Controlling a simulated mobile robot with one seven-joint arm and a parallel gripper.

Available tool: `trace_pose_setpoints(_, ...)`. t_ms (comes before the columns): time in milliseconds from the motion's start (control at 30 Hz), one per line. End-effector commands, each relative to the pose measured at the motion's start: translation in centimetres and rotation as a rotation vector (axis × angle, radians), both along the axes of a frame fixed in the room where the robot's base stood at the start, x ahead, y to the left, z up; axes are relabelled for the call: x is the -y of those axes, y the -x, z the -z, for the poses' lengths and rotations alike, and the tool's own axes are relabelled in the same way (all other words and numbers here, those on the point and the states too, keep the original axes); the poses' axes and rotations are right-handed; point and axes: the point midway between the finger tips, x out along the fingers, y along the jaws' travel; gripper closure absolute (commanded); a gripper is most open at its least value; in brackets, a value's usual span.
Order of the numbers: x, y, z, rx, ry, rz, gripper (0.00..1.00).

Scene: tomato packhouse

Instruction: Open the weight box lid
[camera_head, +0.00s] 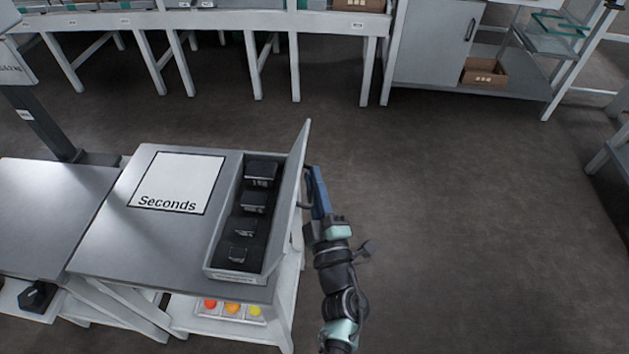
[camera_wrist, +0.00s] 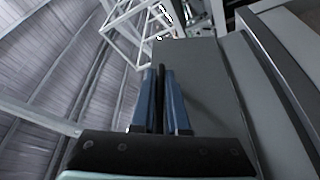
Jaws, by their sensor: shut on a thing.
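The weight box (camera_head: 220,232) sits on the right end of the grey bench top, and several dark weights show in its tray. Its lid (camera_head: 290,200) is open and stands nearly upright along the box's right side. My gripper (camera_head: 312,175) is on the outer side of the lid, to its right. In the wrist view my blue fingers (camera_wrist: 161,75) are closed around a narrow dark piece, which looks like the lid handle (camera_wrist: 159,95). The grey lid panel (camera_wrist: 205,85) fills the area beside them. The exact contact is partly hidden by the lid and fingers.
A white "Seconds" card (camera_head: 178,180) lies left of the box. Red, orange and yellow round items (camera_head: 230,307) show on the shelf below. A long bench (camera_head: 200,20) and a cabinet (camera_head: 437,45) stand at the back. The floor (camera_head: 470,210) to the right is clear.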

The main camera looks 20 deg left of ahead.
Motion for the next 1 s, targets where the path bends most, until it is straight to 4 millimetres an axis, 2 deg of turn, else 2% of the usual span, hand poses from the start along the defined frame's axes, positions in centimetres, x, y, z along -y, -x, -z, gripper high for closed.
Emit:
trace_pose_setpoints(367,0.0,0.0,-0.2,0.001,0.009,0.0,1.0)
trace_pose_setpoints(633,-1.3,0.4,-1.6,0.043,0.165,0.0,1.0)
trace_pose_setpoints(1000,-1.9,0.6,-1.5,0.065,0.229,0.0,1.0)
